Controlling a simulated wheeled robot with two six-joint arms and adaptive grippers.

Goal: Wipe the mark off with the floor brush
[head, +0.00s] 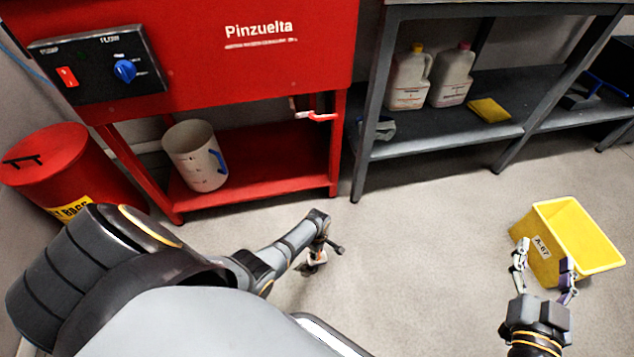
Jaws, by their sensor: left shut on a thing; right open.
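My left gripper (316,258) is low over the floor in the middle of the head view, with its arm reaching in from the left. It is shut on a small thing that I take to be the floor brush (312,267). My gripper hides most of it, and I cannot tell whether it touches the floor. My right gripper (543,262) is open, its fingers apart, in front of the yellow bin. I see no clear mark on the visible floor; my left arm and body cover part of it.
A yellow bin (578,240) labelled A-67 stands on the floor at right. A red parts washer (190,55) with a white bucket (194,158) on its shelf and a red drum (55,160) are at left. A grey shelf (440,140) holds jugs. The middle floor is clear.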

